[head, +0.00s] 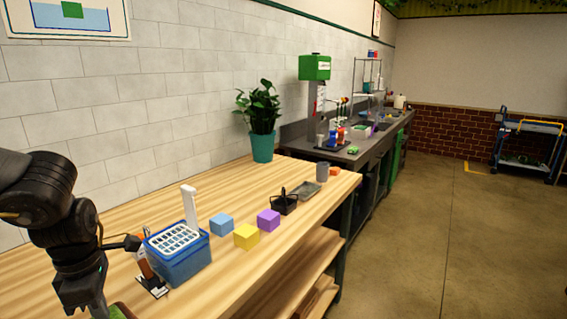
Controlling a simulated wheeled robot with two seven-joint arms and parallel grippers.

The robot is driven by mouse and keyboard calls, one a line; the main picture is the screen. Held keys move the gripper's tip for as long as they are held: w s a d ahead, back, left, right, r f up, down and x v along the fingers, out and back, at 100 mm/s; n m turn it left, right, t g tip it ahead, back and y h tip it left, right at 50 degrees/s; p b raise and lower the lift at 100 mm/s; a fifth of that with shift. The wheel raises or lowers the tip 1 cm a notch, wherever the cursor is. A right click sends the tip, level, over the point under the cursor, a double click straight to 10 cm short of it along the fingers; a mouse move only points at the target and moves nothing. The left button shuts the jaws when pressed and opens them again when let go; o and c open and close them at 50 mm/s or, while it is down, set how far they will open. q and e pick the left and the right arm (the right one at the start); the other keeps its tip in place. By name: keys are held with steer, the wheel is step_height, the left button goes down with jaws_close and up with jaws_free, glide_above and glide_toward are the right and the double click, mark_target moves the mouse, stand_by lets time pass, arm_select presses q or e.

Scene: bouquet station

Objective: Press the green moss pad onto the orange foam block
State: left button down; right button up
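A small orange block (335,171) lies at the far end of the wooden table, beyond a grey cup; it may be the orange foam block. A small green piece (352,150) lies on the dark counter's near end; I cannot tell whether it is the moss pad. Another green thing with a brown edge (121,312) is cut off by the bottom edge, just right of my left gripper (88,312). My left gripper points down at the lower left, its fingertips cut off, so its opening and grip are hidden. My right gripper is out of view.
On the wooden table (140,212) stand a blue basket (180,262), an orange-handled tool (146,269), blue (222,224), yellow (246,236) and purple (268,220) blocks, and a black caddy (285,203). A potted plant (262,145) stands behind.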

arm_select(q)
steer(key=shift+r+p, duration=0.5)
steer(key=shift+r, duration=0.6)
steer(key=shift+w+r+p, duration=0.1)
steer(key=shift+r+p, duration=0.5)
steer(key=shift+r, duration=0.95)
steer(key=shift+r+p, duration=0.6)
steer(key=shift+r, duration=0.15)
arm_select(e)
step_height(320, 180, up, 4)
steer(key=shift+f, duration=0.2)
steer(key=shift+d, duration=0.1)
